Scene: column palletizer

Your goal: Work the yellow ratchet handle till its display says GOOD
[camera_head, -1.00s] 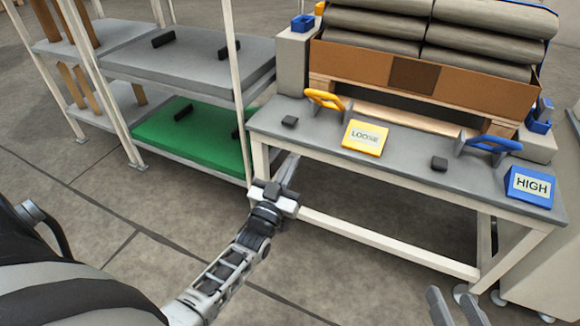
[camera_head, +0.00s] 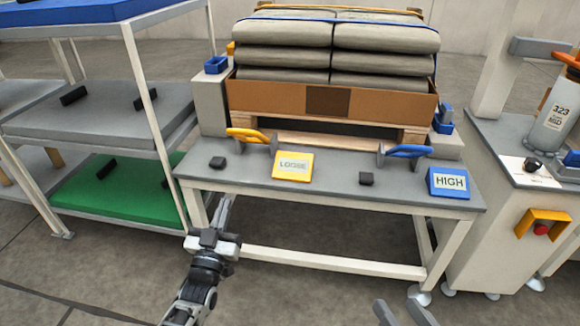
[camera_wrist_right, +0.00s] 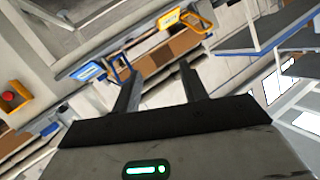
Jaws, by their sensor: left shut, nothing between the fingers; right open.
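The yellow ratchet handle (camera_head: 248,135) stands at the left of the grey bench top. The yellow display (camera_head: 293,166) to its right reads LOOSE. A blue handle (camera_head: 405,151) and a blue display (camera_head: 449,181) reading HIGH are at the right of the bench. My left gripper (camera_head: 225,212) is shut and empty, just in front of the bench's front edge, below the yellow handle. My right gripper (camera_head: 405,312) is open and empty at the bottom edge, well short of the bench. In the right wrist view its fingers (camera_wrist_right: 160,85) are apart, and the yellow handle (camera_wrist_right: 187,24) shows beyond them.
The bench (camera_head: 330,189) carries small black blocks (camera_head: 366,179). Behind it, grey sacks (camera_head: 330,50) are stacked in a brown carton (camera_head: 260,95) on a pallet. A shelf rack (camera_head: 95,118) stands left. A side counter (camera_head: 500,150) with a red button (camera_head: 541,229) stands right.

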